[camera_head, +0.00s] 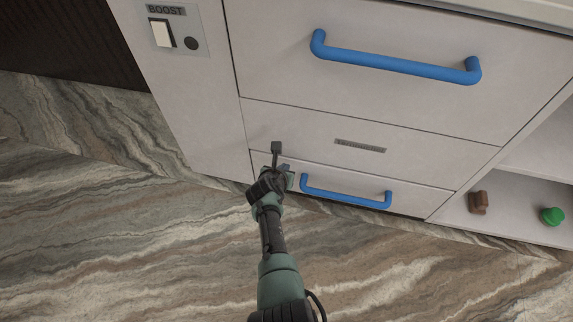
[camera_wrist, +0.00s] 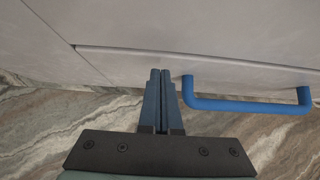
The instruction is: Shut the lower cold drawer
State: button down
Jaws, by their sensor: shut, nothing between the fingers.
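The lower cold drawer (camera_head: 410,193) is the pale panel low on the counter, with a blue bar handle (camera_head: 345,197). Its front looks flush or nearly flush with the counter; I cannot tell if a small gap is left. In the wrist view the drawer front (camera_wrist: 240,72) runs across the picture, with the handle (camera_wrist: 245,105) at right. My gripper (camera_wrist: 160,73) is shut and empty, its fingertips at the drawer front just left of the handle's left end. I cannot tell if they touch it. In the head view my gripper (camera_head: 287,171) partly hides the drawer's left end.
A BOOST switch (camera_head: 160,33) is at upper left. An open shelf at right holds a brown item (camera_head: 478,203) and a green item (camera_head: 552,216). The marbled floor is clear.

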jog(key=s+f+p+v, duration=0.1)
jog(key=p+v, duration=0.8)
jog(key=v, duration=0.2)
jog(key=shift+s+a, duration=0.25)
jog(key=shift+a, duration=0.05)
